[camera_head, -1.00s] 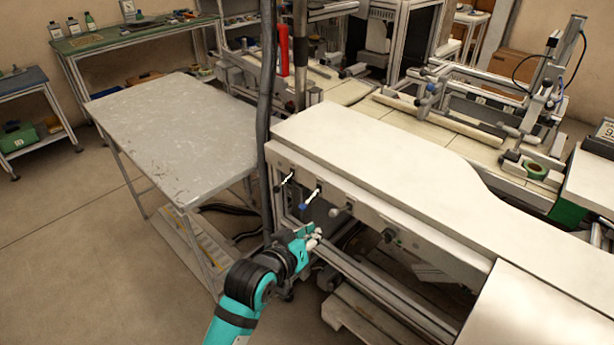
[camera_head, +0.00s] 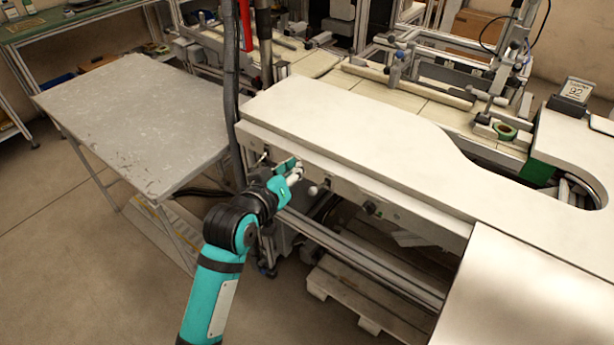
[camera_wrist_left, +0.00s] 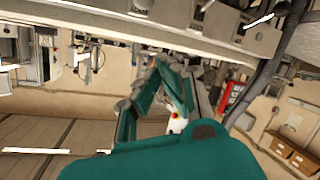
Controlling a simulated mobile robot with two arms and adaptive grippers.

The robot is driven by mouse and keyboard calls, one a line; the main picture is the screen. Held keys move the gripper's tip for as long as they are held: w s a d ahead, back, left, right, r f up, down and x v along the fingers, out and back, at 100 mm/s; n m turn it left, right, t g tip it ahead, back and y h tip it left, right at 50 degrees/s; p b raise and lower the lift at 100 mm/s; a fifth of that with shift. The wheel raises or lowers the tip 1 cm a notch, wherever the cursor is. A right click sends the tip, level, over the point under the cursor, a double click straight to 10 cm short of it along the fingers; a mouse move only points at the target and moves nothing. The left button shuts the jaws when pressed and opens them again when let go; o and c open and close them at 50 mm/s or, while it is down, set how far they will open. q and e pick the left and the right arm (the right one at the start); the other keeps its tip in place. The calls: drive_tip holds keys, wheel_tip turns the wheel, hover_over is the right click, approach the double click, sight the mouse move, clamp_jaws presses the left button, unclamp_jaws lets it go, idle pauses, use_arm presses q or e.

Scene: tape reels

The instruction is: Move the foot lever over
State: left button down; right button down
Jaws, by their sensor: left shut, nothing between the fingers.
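The machine's front panel (camera_head: 345,190) carries small levers and knobs under the pale worktop. A thin white lever (camera_head: 262,158) stands at its left end, and a pale round knob (camera_head: 312,190) is further right. I cannot tell which one is the foot lever. My left gripper (camera_head: 293,170) is shut and empty, close in front of the panel between these two. It hides part of the panel, including the blue-tipped lever seen earlier. In the left wrist view the shut fingers (camera_wrist_left: 163,62) point toward the panel underside; a white lever (camera_wrist_left: 262,20) lies up right. My right gripper is not in view.
The pale worktop (camera_head: 350,120) overhangs the panel. A grey table (camera_head: 135,115) stands left, with a dark vertical hose (camera_head: 231,90) between. Below are metal rails (camera_head: 350,255) and a wooden pallet (camera_head: 345,295). Open floor lies front left.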

sight(319, 188)
use_arm(q)
drive_tip(key=d+f, duration=0.1)
drive_tip(key=w+d+f, duration=0.1)
drive_tip(key=f, duration=0.1)
drive_tip(key=w+d+f+p, duration=0.1)
drive_tip(key=shift+f, duration=0.15)
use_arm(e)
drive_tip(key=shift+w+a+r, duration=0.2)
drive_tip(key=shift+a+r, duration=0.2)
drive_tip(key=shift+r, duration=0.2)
